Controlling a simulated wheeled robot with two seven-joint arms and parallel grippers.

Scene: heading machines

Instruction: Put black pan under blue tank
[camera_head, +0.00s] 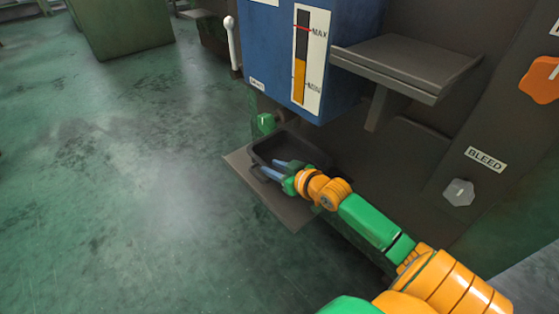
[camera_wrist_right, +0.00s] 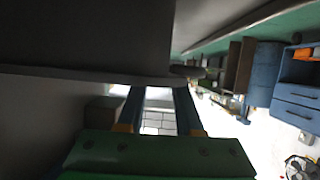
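The black pan (camera_head: 262,151) is a dark shallow tray in the head view. It sits on a grey ledge (camera_head: 270,206) at the machine's foot, below the blue tank (camera_head: 270,58) with its level gauge. My right gripper (camera_head: 269,168) is at the pan's near side, its two blue fingers apart. One finger appears over the pan and the other by its near rim; contact is unclear. The right wrist view shows the same fingers (camera_wrist_right: 158,97) with a bright gap between them and nothing visibly clamped. My left gripper is not in view.
A grey shelf (camera_head: 405,65) juts out right of the tank. Open green floor (camera_head: 120,180) lies to the left.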

